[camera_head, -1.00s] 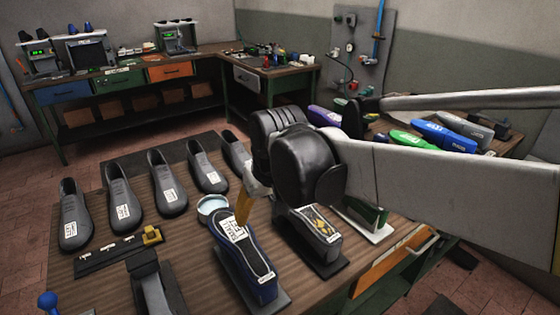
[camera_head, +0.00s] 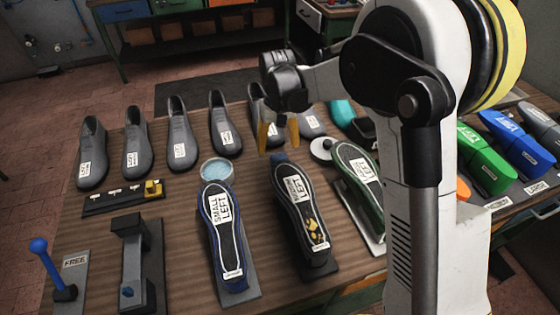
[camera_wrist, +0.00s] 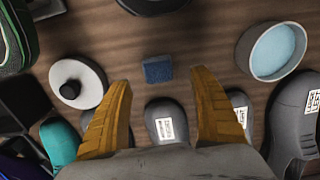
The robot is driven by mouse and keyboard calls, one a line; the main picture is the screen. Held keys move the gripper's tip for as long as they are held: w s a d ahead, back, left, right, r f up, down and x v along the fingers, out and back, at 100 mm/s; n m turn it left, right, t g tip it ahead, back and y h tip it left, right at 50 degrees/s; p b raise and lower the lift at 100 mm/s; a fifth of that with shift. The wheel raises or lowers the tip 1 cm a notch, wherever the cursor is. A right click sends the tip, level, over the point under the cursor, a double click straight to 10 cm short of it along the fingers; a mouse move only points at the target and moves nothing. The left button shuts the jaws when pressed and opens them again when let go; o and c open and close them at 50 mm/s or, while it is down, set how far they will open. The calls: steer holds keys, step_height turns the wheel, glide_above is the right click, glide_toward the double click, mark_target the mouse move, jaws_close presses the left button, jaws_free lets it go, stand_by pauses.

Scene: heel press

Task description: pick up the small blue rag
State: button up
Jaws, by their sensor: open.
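The small blue rag (camera_wrist: 158,69) shows in the wrist view as a dark blue square patch on the brown wooden bench. It lies just beyond my open fingertips, near the middle between them. My gripper (camera_wrist: 160,82) has two yellow fingers spread apart with nothing between them. In the head view my gripper (camera_head: 279,146) hangs over the bench, fingers pointing down, between the row of grey shoes and the black-trimmed last.
A round tin with light blue contents (camera_wrist: 276,50) and a white disc with a black knob (camera_wrist: 78,85) flank the rag. Grey shoes (camera_head: 178,138) stand behind. A SMALL LEFT last (camera_head: 224,235) and a black-trimmed last (camera_head: 303,220) stand in front. Bare wood surrounds the rag.

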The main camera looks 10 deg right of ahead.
mark_target(279, 157)
step_height(279, 157, down, 6)
steer(key=shift+d+r+b, duration=0.1)
steer(key=shift+d+b, duration=0.05)
steer(key=shift+b, duration=1.05)
steer(key=shift+r, duration=0.1)
steer(key=c, duration=1.2)
